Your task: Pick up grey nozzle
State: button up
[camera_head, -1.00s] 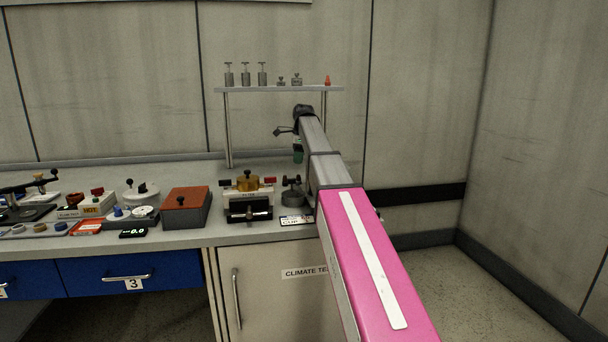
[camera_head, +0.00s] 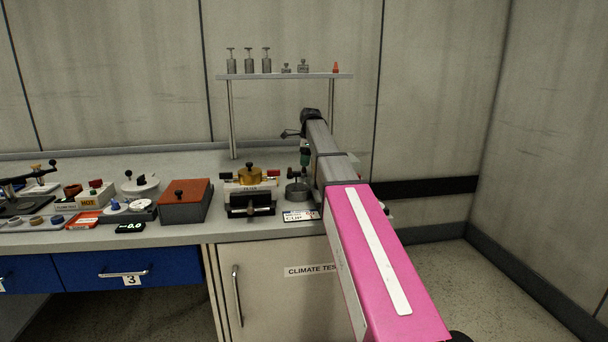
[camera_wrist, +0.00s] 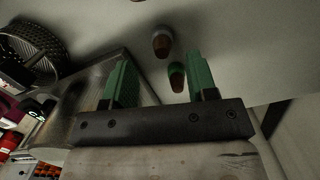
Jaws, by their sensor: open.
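A small grey nozzle (camera_wrist: 162,42) with a brownish end shows in the wrist view, just beyond the gap between my fingertips. A similar green-topped nozzle (camera_wrist: 177,77) is closer, between the fingers and nearer the right one. My gripper (camera_wrist: 160,62) has two green fingers spread apart, with nothing held between them. In the head view my gripper (camera_head: 305,152) hangs under the arm's end above the right part of the bench, mostly hidden by the arm. I cannot make out the nozzles in the head view.
A shelf (camera_head: 285,76) on posts with metal weights and an orange piece stands behind the arm. The filter device (camera_head: 249,190), a round grey cup (camera_head: 298,192) and a red-lidded box (camera_head: 185,202) sit on the bench. A ribbed dark round thing (camera_wrist: 32,48) is at the wrist view's left.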

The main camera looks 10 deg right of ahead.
aim_at(304, 168)
jog(key=f, duration=0.4)
jog(key=shift+w+a+f, duration=0.15)
jog(key=shift+w+a, duration=0.05)
grip_shut()
